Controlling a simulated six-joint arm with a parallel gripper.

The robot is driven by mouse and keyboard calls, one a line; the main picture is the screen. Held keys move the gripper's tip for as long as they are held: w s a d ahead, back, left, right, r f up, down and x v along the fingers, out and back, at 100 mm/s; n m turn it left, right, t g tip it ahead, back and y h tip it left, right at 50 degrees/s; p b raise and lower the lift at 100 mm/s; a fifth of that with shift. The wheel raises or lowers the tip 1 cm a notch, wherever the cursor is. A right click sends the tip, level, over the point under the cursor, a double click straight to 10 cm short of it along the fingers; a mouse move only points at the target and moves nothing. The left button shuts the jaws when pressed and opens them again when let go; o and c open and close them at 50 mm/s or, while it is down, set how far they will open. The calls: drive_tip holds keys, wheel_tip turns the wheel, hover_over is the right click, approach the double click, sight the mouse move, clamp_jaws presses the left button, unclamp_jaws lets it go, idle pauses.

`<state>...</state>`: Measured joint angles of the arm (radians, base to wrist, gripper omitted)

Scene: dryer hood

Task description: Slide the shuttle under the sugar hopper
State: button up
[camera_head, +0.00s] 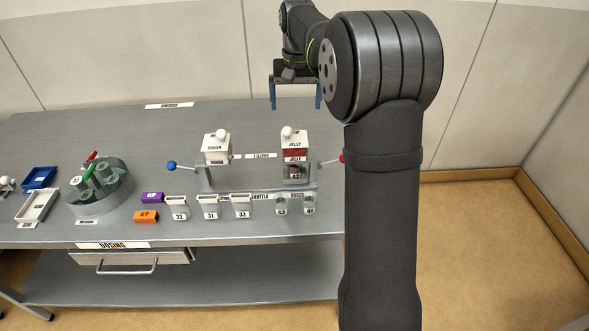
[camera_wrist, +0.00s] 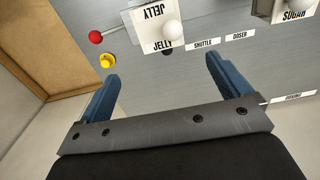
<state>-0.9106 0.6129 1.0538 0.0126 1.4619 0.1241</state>
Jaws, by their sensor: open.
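The white sugar hopper (camera_head: 216,148) with a round white knob stands left of centre on the bench. It also shows at the top right of the wrist view (camera_wrist: 293,12). The jelly hopper (camera_head: 295,145), white above a red body, stands to its right and shows in the wrist view (camera_wrist: 160,28). My gripper (camera_head: 296,100) is open and empty, high above and behind the jelly hopper.
A blue-knobbed lever (camera_head: 172,166) is left of the sugar hopper. A red knob (camera_wrist: 95,36) and a yellow knob (camera_wrist: 107,61) are beside the jelly hopper. Numbered containers (camera_head: 209,207) line the front. A green round rack (camera_head: 99,187) stands left.

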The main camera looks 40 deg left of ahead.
drive_tip(key=shift+w+a+f, duration=0.1)
drive_tip(key=shift+a, duration=0.15)
drive_tip(key=c, duration=0.4)
drive_tip(key=a+f, duration=0.1)
drive_tip(key=a, duration=0.1)
drive_tip(key=w+a+f+m+h, duration=0.1)
drive_tip(key=a, duration=0.1)
drive_tip(key=w+a+f+m+t, duration=0.1)
drive_tip(key=a, duration=0.2)
drive_tip(key=shift+w+f+h, duration=0.1)
drive_tip(key=shift+f+h, duration=0.05)
drive_tip(key=shift+h, duration=0.25)
drive_tip(key=c, duration=0.5)
drive_tip(key=f, duration=0.5)
drive_tip(key=w+d+f, duration=0.1)
drive_tip(key=f, duration=0.5)
drive_tip(key=w+d+f, duration=0.1)
drive_tip(key=f, duration=0.5)
drive_tip(key=shift+f, duration=0.25)
